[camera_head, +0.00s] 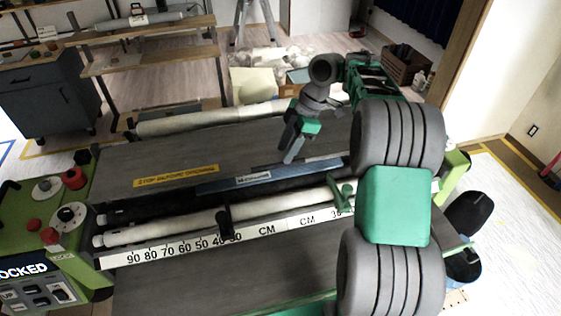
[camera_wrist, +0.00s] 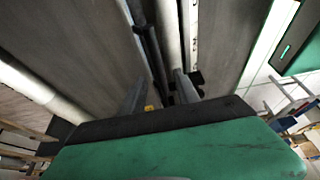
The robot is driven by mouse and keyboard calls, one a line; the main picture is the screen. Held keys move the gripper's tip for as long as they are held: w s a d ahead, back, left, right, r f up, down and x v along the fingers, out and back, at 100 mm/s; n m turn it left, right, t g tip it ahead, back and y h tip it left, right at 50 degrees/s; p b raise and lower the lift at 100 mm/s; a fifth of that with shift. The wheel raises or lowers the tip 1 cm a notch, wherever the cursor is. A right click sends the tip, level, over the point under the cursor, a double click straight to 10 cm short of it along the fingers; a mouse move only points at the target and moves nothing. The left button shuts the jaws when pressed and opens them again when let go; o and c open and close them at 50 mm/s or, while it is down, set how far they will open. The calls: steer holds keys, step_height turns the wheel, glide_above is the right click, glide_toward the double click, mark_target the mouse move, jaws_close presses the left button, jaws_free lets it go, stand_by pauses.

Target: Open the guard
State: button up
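The wallpaper paster has a wide grey panel (camera_head: 150,165) with a yellow label reading "STOP BEFORE OPENING" (camera_head: 176,176). I take this panel to be the guard; it lies flat, apparently closed. A blue strip with a white label (camera_head: 250,178) runs along its front right part. My gripper (camera_head: 289,158) hangs over the panel's right part, fingers pointing down. In the wrist view, the two fingers of my gripper (camera_wrist: 160,77) are spread apart with nothing between them. A dark bar and pale roller lie beyond them. I cannot tell whether the fingers touch anything.
A control panel at left has a red knob (camera_head: 74,178), dials and a display (camera_head: 24,270) whose visible letters read "OCKED". A white roller (camera_head: 160,232) and a ruler strip (camera_head: 190,246) cross the machine's front. A shelf (camera_head: 150,63) and a grey cabinet (camera_head: 45,97) stand behind.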

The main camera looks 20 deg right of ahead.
mark_target(279, 163)
steer(key=x, duration=0.4)
steer(key=shift+f+b, duration=0.1)
steer(key=shift+b, duration=0.2)
jaws_close()
stand_by(1.1)
